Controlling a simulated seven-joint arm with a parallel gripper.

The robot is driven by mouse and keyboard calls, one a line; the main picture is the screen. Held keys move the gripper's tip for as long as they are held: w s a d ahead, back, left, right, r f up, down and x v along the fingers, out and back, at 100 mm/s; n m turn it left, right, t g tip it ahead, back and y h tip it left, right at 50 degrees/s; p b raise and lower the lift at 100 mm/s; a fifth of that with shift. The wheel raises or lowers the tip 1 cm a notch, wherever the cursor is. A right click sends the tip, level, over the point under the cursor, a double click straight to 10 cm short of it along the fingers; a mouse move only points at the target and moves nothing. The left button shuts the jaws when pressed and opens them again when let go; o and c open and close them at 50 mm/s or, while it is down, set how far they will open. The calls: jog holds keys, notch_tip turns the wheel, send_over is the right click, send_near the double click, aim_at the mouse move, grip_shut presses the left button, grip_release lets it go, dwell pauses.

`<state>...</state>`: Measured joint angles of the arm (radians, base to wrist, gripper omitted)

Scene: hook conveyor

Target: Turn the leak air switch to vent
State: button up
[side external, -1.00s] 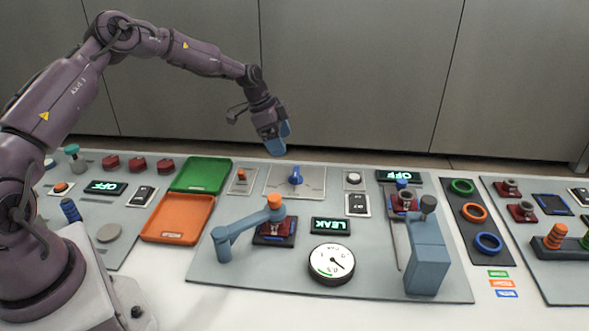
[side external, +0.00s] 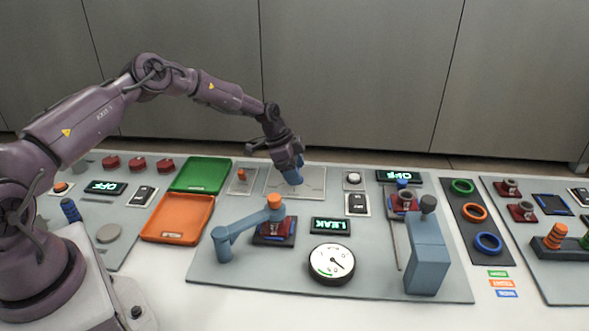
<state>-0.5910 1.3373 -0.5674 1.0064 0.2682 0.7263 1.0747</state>
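The leak air switch is a blue knob on a square grey plate (side external: 316,184) at the back middle of the panel. My gripper (side external: 291,176), with blue fingertips, is down over the middle of this plate, where the knob stands. The gripper hides the knob, so its direction cannot be read. I cannot tell whether the fingers touch the knob or are closed around it. A small display (side external: 331,225) in front reads LEAK in green.
Green (side external: 227,165) and orange (side external: 206,204) trays lie left of the plate. In front stand a blue-grey lever arm (side external: 240,229) with an orange cap and a round gauge (side external: 332,264). A blue-grey block (side external: 427,258) rises at the right.

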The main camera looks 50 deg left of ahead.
jog(key=c, duration=0.5)
jog(key=shift+n, duration=0.3)
jog(key=n+y, duration=0.1)
jog(key=n, duration=0.1)
jog(key=n+t+y, duration=0.1)
jog(key=n, duration=0.2)
jog(key=shift+d+r, duration=0.1)
jog(key=n+y, duration=0.2)
jog(key=n, duration=0.4)
jog(key=shift+s+n, duration=0.1)
jog(key=shift+n, duration=0.2)
jog(key=o, duration=0.9)
jog(key=shift+o, duration=0.2)
